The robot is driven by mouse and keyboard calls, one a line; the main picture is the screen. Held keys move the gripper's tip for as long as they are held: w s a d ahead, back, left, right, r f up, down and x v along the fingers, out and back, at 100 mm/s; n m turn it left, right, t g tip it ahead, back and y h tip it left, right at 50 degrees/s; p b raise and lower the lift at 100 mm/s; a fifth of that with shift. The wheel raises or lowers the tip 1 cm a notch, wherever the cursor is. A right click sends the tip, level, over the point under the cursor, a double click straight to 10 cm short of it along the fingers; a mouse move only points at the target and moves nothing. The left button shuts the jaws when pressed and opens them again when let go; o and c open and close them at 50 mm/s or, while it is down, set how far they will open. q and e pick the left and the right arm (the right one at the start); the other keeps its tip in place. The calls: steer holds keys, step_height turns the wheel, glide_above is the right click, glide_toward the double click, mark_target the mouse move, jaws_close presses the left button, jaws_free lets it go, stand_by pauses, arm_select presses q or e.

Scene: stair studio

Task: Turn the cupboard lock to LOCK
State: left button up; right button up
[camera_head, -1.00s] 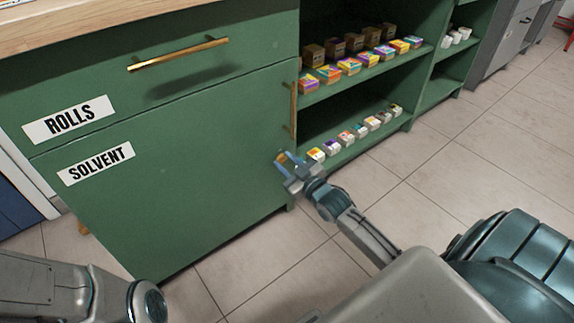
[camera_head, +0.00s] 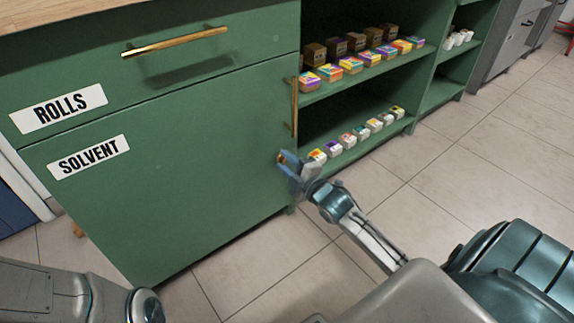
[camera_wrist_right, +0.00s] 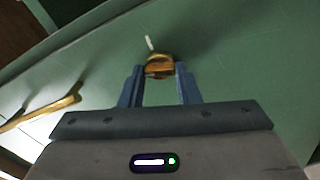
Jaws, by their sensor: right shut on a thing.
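The green cupboard door (camera_head: 190,165) labelled SOLVENT is closed. Its small brass lock knob sits near the door's right edge, mostly hidden by the gripper in the head view. In the right wrist view the brass lock knob (camera_wrist_right: 159,66) lies between the fingertips, with a short pale mark (camera_wrist_right: 149,43) on the door just beyond it. My right gripper (camera_head: 286,161) is shut on the knob; its two blue fingers also show in the wrist view (camera_wrist_right: 160,88). I cannot read any LOCK lettering. My left gripper is out of view; only part of the left arm shows.
A vertical brass handle (camera_head: 294,107) stands above the lock, and it also shows in the wrist view (camera_wrist_right: 42,108). Open shelves with several small boxes (camera_head: 352,64) are to the right. The tiled floor (camera_head: 440,170) is clear.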

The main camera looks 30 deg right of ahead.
steer(key=shift+f+n+b, duration=0.1)
steer(key=shift+n+b, duration=0.2)
steer(key=shift+n, duration=1.7)
steer(key=o, duration=1)
steer(key=shift+c, duration=0.2)
